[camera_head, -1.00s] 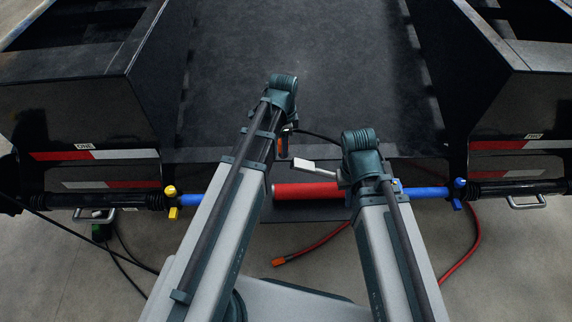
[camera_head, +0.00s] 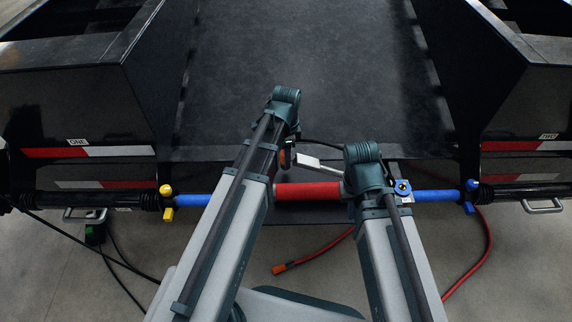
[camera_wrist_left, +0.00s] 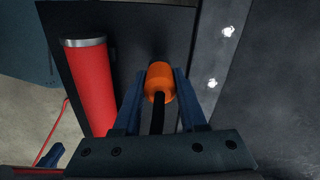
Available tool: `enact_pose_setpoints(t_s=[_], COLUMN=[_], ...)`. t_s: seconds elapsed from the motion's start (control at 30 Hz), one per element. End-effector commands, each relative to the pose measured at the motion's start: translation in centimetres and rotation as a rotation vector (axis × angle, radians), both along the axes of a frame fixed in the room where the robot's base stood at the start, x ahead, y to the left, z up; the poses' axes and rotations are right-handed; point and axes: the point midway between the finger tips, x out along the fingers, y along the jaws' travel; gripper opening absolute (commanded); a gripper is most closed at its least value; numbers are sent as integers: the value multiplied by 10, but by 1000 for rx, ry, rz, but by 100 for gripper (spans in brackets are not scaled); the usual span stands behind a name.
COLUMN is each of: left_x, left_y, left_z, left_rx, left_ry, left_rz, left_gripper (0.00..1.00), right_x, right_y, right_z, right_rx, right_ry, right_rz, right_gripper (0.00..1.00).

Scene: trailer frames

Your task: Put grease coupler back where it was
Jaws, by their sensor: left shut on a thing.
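The grease coupler, an orange piece on a black hose, sits between the two fingers of my left gripper (camera_wrist_left: 160,92) in the left wrist view. My left gripper is shut on this grease coupler (camera_wrist_left: 160,78). In the head view a bit of orange shows at the left wrist (camera_head: 283,155), just above the left end of a red cylinder (camera_head: 308,191). The red cylinder also shows left of the gripper in the wrist view (camera_wrist_left: 90,88), apart from it. My right wrist (camera_head: 364,172) is at the cylinder's right end, and its jaws are hidden behind the arm.
A white lever (camera_head: 322,164) sticks out left of my right wrist. A blue round part (camera_head: 403,188) is to its right. Blue bars with yellow (camera_head: 166,196) and blue (camera_head: 470,190) fittings flank the cylinder. A red hose (camera_head: 320,248) lies on the floor. The dark trailer deck is clear.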

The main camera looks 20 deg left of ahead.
Motion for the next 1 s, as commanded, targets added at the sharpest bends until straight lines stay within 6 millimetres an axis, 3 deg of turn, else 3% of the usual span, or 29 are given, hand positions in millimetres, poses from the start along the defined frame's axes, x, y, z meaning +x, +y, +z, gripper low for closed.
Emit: enact_pose_setpoints(t_s=[0.23,0.67,0.7,0.87,1.0], left_x=[0,0,0,0,0], left_y=[0,0,0,0,0], left_z=[-33,-36,-35,-35,-35], left_rx=[0,0,0,0,0], left_ry=[0,0,0,0,0], left_rz=[0,0,0,0,0], left_gripper=[0,0,45,71,71], right_x=[0,0,1,1,1], right_y=[-1,-1,-1,-1,-1], right_z=[-33,-36,-35,-35,-35], right_rx=[-5,-6,-6,-6,-6], right_ry=[-1,-2,-2,-2,-2], right_rz=[2,2,2,2,2], right_gripper=[0,0,0,0,0])
